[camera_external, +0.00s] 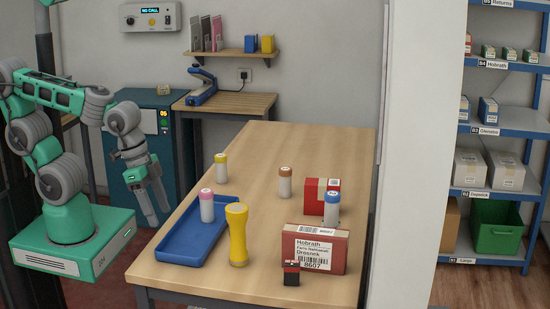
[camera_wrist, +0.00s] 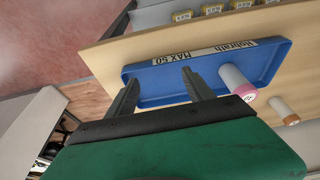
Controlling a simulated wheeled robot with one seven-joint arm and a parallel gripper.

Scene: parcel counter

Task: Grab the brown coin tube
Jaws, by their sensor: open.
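The brown coin tube (camera_external: 285,186), a pale cylinder with a brown cap, stands upright on the wooden counter, left of a red and white box. In the wrist view a tube with a brownish cap (camera_wrist: 284,111) shows at the right edge; it looks like the same one. My gripper (camera_external: 158,212) is open and empty, pointing down at the counter's left side, left of the blue tray and well away from the brown tube. In the wrist view my gripper's fingers (camera_wrist: 160,80) are spread in front of the tray.
The blue tray (camera_external: 180,246) holds a pink-capped tube (camera_external: 207,207). A yellow flashlight (camera_external: 237,235) stands beside it. A yellow-capped tube (camera_external: 221,169), blue-capped tube (camera_external: 332,210), red box (camera_external: 313,197) and labelled parcel (camera_external: 316,250) also stand here. The counter's far end is clear.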

